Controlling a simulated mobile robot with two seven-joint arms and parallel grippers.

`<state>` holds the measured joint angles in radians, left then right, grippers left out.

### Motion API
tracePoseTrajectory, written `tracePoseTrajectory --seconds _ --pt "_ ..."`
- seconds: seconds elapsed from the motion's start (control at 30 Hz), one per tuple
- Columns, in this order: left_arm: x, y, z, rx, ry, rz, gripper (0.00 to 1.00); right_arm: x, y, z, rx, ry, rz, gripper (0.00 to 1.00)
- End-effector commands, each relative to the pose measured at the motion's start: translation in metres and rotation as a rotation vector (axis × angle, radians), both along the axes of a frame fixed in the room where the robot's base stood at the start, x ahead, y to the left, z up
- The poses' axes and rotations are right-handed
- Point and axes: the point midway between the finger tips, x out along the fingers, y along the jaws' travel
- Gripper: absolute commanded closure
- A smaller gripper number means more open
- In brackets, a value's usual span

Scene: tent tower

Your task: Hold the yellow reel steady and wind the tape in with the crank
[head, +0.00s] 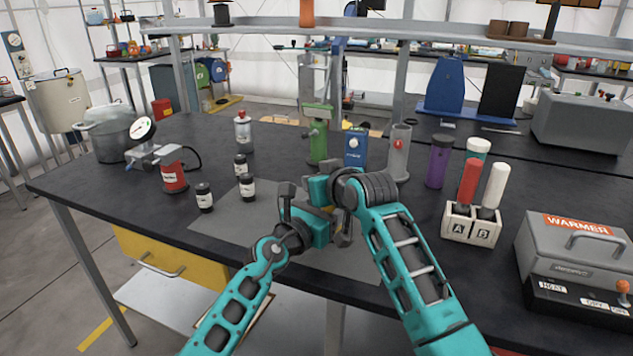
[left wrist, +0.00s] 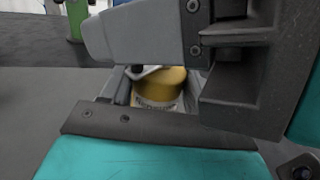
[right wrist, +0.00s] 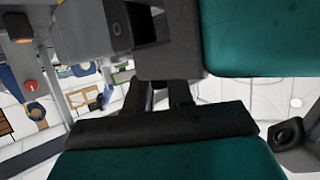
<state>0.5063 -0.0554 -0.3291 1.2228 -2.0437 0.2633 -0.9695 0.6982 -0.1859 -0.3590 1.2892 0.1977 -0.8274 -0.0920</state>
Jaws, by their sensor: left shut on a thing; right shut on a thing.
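The yellow reel (left wrist: 160,87) shows in the left wrist view, with a pale label band. It sits between the fingers of my left gripper (left wrist: 152,98), which is shut on it. My left gripper (head: 300,215) and my right gripper (head: 342,215) are close together over the grey mat (head: 215,226) on the black bench. In the right wrist view my right gripper (right wrist: 160,98) has its fingers close together. The crank and the tape are hidden from every view.
A green stand (head: 317,145) and a blue box (head: 354,148) stand behind. A white A/B holder (head: 469,225) and a grey warmer (head: 575,248) stand to the right.

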Motion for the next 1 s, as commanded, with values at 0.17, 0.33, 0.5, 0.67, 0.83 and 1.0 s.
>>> tracePoseTrajectory --seconds 0.17,0.33,0.5,0.67,0.83,1.0 --pt "-0.0017 -0.0028 -0.0003 0.0 0.0 -0.006 0.91 0.0029 -0.005 0.0008 -0.005 -0.006 -0.009 1.0" --pt "-0.0017 -0.0025 -0.0004 0.0 0.001 -0.006 0.91 0.003 -0.0052 0.001 -0.004 -0.007 -0.01 1.0" --pt "-0.0016 -0.0022 -0.0006 0.0 0.001 -0.005 0.91 0.0031 -0.0053 0.0013 -0.004 -0.007 -0.01 1.0" --pt "-0.0015 -0.002 -0.0007 0.0 0.001 -0.005 0.91 0.0031 -0.0054 0.0015 -0.004 -0.008 -0.01 1.0" --pt "-0.0014 -0.0017 -0.0009 0.0 0.001 -0.004 0.91 0.0032 -0.0054 0.0016 -0.004 -0.008 -0.01 0.75" --pt "-0.0008 -0.0008 -0.001 -0.001 0.003 -0.002 0.91 0.0022 -0.0039 0.0014 -0.003 -0.007 -0.007 0.72"
